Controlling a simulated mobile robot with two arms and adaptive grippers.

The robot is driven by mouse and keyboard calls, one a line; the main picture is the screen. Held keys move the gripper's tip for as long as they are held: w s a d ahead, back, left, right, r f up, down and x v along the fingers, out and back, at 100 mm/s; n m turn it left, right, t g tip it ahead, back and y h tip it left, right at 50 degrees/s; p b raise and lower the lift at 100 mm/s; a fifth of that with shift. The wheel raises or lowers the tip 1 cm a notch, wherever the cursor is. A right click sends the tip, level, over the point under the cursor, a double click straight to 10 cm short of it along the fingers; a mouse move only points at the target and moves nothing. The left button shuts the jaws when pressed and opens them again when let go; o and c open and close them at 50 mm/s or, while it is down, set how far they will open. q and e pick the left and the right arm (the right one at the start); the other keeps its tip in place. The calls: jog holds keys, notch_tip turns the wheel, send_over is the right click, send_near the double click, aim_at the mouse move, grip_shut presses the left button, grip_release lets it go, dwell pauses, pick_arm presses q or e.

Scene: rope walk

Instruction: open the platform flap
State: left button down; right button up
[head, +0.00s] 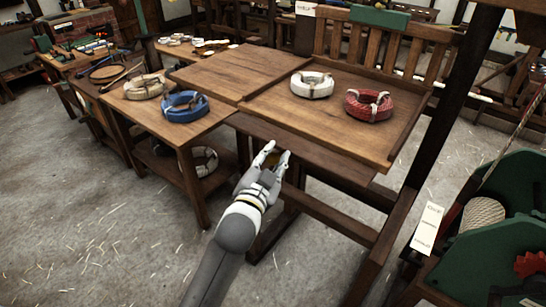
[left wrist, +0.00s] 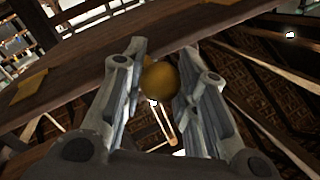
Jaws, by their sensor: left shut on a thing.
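The wooden platform (head: 330,122) stands in the middle of the head view. A flat board (head: 214,74), which looks like the flap, lies level over its left part. My left gripper (head: 271,158) is at the platform's front side, below the top edge. In the left wrist view its fingers (left wrist: 160,85) stand on either side of a round brass-coloured knob (left wrist: 160,77) and are shut on it. The knob is close to a dark wooden beam (left wrist: 110,58). What the knob is fixed to is mostly hidden. My right gripper is not in view.
A white rope coil (head: 312,84) and a red rope coil (head: 369,105) lie on the platform's right part. A side table (head: 165,130) with a blue coil (head: 185,106) adjoins on the left. A green machine (head: 490,260) stands at right. The floor at front left is clear.

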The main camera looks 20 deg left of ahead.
pick_arm(q)
jog(key=shift+r, duration=0.45)
jog(key=c, duration=1.4)
grip_release()
jog(key=o, duration=0.3)
jog(key=shift+f, duration=0.15)
jog(key=s, duration=1.2)
